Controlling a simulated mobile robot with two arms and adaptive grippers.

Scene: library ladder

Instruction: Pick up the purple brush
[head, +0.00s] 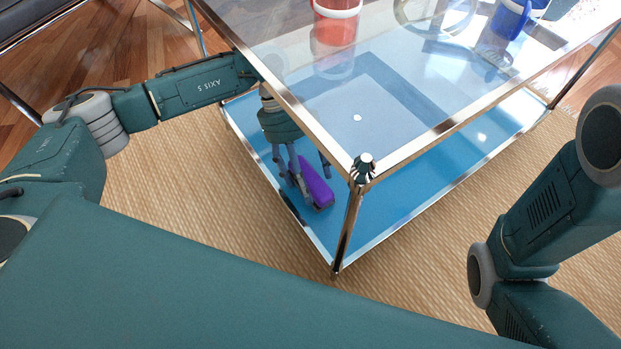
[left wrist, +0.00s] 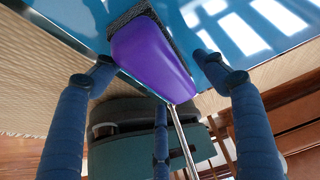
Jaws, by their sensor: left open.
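The purple brush (head: 317,186) lies on the blue lower shelf (head: 405,207) of a glass-topped table, near its front left edge. In the left wrist view the brush (left wrist: 152,62) shows its smooth purple back and a strip of dark bristles along its upper side. My left gripper (head: 309,178) reaches in under the glass top and is at the brush. In the left wrist view its open fingers (left wrist: 155,75) stand on either side of the brush, with gaps visible between them and it. My right gripper is out of view; only part of the right arm shows.
The glass top (head: 358,105) with its chrome frame lies above the shelf, and a chrome corner leg (head: 347,228) stands just right of the brush. A red container (head: 337,22) and a blue one (head: 512,16) stand on the glass. A woven rug (head: 190,190) surrounds the table.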

